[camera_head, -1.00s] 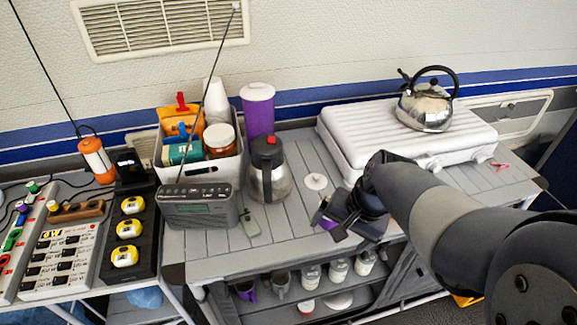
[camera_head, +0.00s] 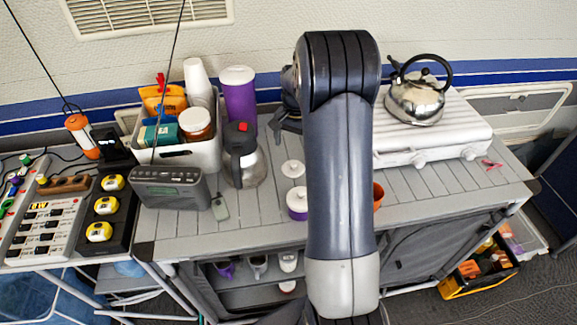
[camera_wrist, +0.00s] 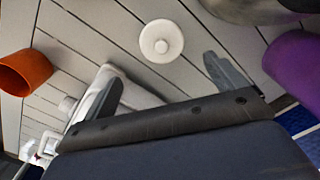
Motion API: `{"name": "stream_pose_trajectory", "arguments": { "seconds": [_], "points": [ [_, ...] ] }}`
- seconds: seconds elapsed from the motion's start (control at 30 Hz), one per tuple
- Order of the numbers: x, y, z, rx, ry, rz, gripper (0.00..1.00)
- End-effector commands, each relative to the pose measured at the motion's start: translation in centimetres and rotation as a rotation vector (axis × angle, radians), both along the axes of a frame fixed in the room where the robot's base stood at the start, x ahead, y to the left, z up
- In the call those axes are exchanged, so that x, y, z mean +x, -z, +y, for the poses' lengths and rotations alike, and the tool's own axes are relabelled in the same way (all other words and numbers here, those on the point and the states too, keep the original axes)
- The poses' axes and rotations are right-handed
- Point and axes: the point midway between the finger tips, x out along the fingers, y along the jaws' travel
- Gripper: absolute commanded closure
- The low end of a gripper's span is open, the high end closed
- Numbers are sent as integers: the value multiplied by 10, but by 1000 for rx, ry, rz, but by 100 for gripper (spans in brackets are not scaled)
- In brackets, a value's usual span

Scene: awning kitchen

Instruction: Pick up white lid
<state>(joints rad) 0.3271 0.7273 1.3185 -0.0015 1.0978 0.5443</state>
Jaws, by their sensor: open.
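The white lid (camera_head: 292,169) is a small round disc with a central knob, lying flat on the grey slatted table. In the wrist view the lid (camera_wrist: 161,41) shows whole, ahead of the gap between my fingers and apart from them. My gripper (camera_wrist: 160,74) is open and empty. In the head view my gripper (camera_head: 281,128) is behind the lid, near the back of the table, and partly hidden by my arm. A small purple pot with a whitish top (camera_head: 297,203) stands just in front of the lid.
A steel coffee pot (camera_head: 243,165) stands left of the lid, with a purple tumbler (camera_head: 239,95) behind. An orange cup (camera_head: 378,197) is partly hidden by my arm. A white stove (camera_head: 435,140) carrying a kettle (camera_head: 415,100) is to the right. A grey radio (camera_head: 170,187) sits left.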

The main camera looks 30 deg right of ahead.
Motion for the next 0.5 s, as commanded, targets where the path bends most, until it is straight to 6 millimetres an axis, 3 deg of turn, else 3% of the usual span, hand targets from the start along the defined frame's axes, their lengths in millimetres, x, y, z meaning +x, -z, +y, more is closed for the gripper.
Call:
{"name": "stream_pose_trajectory", "arguments": {
  "seconds": [0.5],
  "points": [
    [2,57,5,2,-2,2,9]
  ]
}}
